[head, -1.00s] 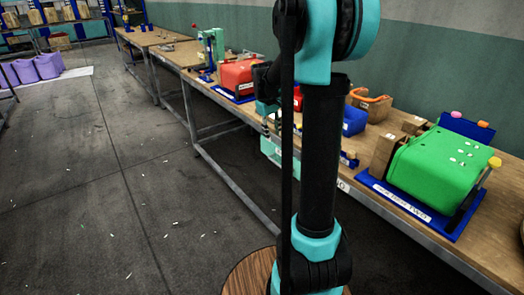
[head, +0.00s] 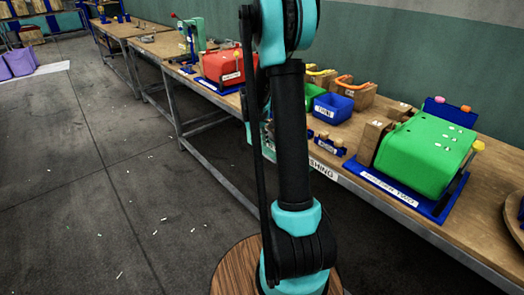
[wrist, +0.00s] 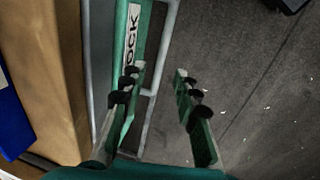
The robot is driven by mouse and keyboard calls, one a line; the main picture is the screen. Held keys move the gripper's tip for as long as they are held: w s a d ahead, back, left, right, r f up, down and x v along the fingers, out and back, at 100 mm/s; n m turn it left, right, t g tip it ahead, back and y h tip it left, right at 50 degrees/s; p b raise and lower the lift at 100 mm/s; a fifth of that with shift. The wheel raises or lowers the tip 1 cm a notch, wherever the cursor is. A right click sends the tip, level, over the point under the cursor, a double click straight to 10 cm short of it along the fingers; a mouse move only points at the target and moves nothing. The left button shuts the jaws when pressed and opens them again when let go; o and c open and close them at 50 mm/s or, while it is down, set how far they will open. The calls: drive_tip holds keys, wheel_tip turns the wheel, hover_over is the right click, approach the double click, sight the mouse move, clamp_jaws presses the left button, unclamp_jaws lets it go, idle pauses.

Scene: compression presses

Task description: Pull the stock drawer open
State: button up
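The stock drawer (wrist: 132,35) shows in the wrist view as a green front with a white label, of which "OCK" can be read. It lies at the upper left, beside the bench edge. My gripper (wrist: 158,75) is open and empty. Its left finger overlaps the lower part of the drawer front in the picture, and its right finger is over the floor. I cannot tell whether the left finger touches the drawer.
The wooden bench (head: 405,215) runs along the right with a green press (head: 425,155), a red press (head: 228,67), a blue bin (head: 333,107) and wooden blocks. A metal bench frame (wrist: 158,55) shows beside the drawer. The floor (head: 120,190) left of the bench is open.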

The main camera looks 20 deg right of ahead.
drive_tip(key=shift+w+d+f, duration=0.1)
drive_tip(key=shift+d+f, duration=0.05)
drive_tip(key=shift+f, duration=0.75)
drive_tip(key=shift+d+f, duration=0.15)
drive_tip(key=shift+f, duration=0.75)
drive_tip(key=shift+c, duration=0.4)
clamp_jaws()
